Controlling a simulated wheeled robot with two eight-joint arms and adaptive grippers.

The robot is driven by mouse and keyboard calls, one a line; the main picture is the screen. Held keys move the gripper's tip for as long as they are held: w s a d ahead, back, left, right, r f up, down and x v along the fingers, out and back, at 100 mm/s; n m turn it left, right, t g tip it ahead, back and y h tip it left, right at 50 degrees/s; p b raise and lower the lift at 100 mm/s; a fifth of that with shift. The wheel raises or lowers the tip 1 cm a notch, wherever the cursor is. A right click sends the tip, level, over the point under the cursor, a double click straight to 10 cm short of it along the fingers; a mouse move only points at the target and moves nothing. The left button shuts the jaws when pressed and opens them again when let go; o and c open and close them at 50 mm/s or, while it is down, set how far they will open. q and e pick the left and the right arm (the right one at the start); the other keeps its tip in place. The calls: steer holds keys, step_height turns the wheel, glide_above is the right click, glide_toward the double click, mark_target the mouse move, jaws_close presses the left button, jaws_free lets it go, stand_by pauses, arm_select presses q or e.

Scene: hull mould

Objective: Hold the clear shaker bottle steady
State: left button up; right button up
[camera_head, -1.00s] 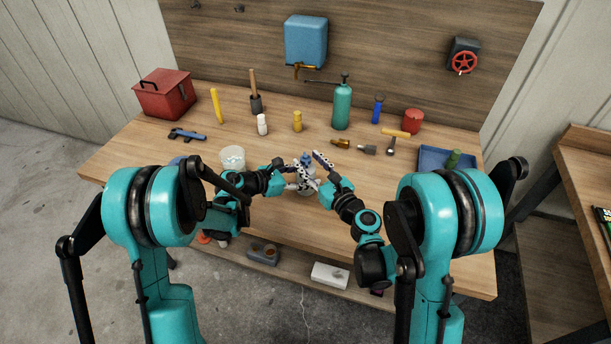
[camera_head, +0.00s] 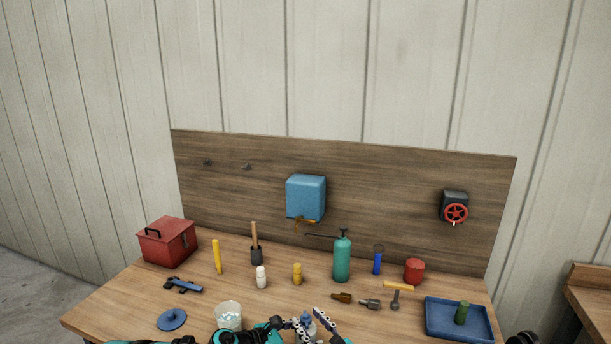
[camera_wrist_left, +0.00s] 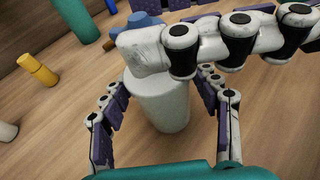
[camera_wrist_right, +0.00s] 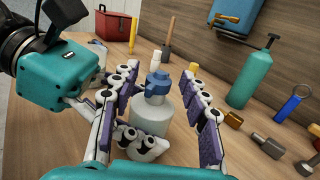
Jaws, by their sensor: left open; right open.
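The clear shaker bottle (camera_wrist_right: 160,113) looks translucent whitish with a blue cap (camera_wrist_right: 157,84) and stands upright on the bench. Its pale body also shows in the left wrist view (camera_wrist_left: 163,105). My left gripper (camera_wrist_left: 165,115) is open, with its fingers on either side of the lower body; I cannot tell whether they touch it. My right gripper (camera_wrist_right: 160,95) is open around the upper part and cap, with a gap visible on the left. In the head view the bottle (camera_head: 306,321) is partly hidden between the grippers.
A tub with white contents (camera_head: 228,316) stands left of the grippers. A blue disc (camera_head: 171,320) lies farther left. A green pump bottle (camera_head: 342,260), yellow cylinder (camera_head: 297,274) and white bottle (camera_head: 261,278) stand behind. A blue tray (camera_head: 440,326) sits at right.

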arm_select(q)
steer(key=shift+r, duration=0.25)
arm_select(e)
steer(key=shift+r, duration=0.1)
arm_select(q)
steer(key=o, duration=0.6)
steer(key=shift+c, duration=0.2)
steer(key=shift+a, duration=0.1)
